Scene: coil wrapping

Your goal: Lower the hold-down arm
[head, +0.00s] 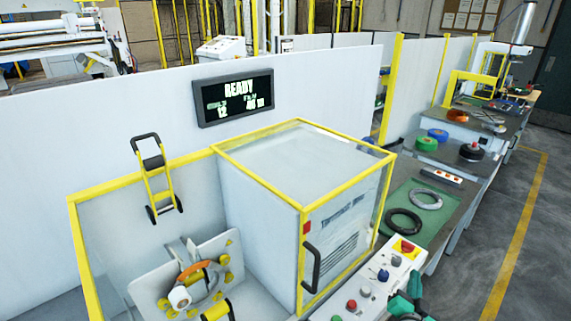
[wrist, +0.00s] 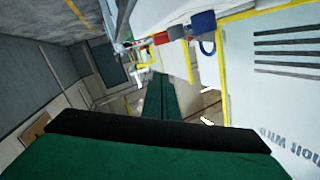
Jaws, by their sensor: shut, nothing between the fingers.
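The wrapping station shows in the head view, with an orange ring (head: 196,271) held upright among yellow rollers on a tilted grey plate (head: 150,292). A white roller (head: 180,297) sits at the ring's lower left. Above the plate, a yellow frame with a black handle and black wheels (head: 158,180) stands upright against the pale panel. I cannot tell for sure which part is the hold-down arm. My gripper (wrist: 160,82) is shut and empty, with its green fingers together in the wrist view. Part of my green arm shows at the lower right of the head view, away from the ring.
A yellow-framed guard box (head: 270,160) with a black door handle (head: 311,267) stands beside the plate. A control panel (head: 365,295) with several buttons is near my arm. The side table (head: 411,196) holds grey and black coils. A display (head: 234,97) reads READY. Open floor lies right.

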